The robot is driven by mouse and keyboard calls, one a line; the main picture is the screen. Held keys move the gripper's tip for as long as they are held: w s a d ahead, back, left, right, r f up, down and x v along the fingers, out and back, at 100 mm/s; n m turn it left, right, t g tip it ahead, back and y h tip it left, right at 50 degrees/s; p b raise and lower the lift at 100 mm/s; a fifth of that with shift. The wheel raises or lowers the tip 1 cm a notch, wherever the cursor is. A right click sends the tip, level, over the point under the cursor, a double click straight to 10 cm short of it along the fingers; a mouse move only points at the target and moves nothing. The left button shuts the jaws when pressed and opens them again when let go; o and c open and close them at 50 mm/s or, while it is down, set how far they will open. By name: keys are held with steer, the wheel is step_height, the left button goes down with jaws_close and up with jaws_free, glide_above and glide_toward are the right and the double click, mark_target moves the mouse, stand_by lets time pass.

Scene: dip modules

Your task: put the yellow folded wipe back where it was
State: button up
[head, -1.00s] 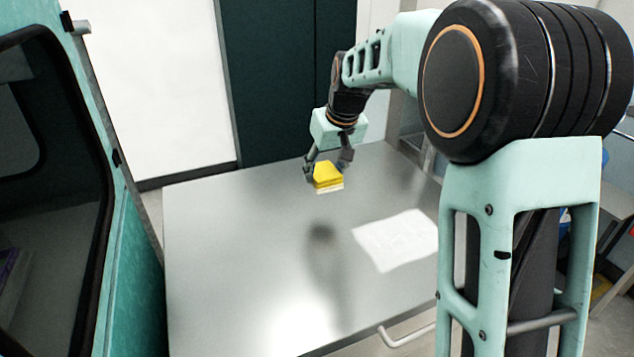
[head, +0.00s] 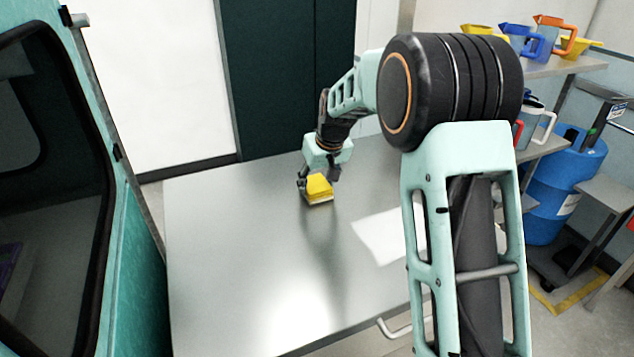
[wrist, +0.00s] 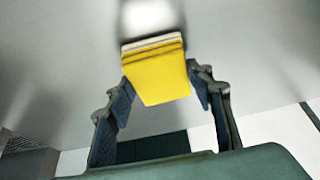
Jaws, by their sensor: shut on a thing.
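The yellow folded wipe (head: 318,187) is in my gripper (head: 318,178), above the steel table (head: 240,240), with its pale lower layers facing the tabletop. In the wrist view the wipe (wrist: 158,75) sits between the two fingers of my gripper (wrist: 160,92), its striped folded edge at the top of the picture. The gripper is shut on it. I cannot tell how large the gap is between the wipe and the table.
A white sheet (head: 380,236) lies on the table, partly behind my arm. The left and front of the tabletop are clear. A teal cabinet with a dark window (head: 50,180) stands at the left. A blue drum (head: 562,185) and shelves with jugs (head: 520,40) stand at the right.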

steer(key=shift+f, duration=0.2)
steer(key=o, duration=1.1)
steer(key=shift+r, duration=0.1)
steer(key=shift+r, duration=0.25)
steer(key=v, duration=1.1)
steer(key=shift+s+r+b, duration=0.25)
steer(key=shift+r+b, duration=0.05)
steer(key=shift+r, duration=0.05)
steer(key=shift+d, duration=0.15)
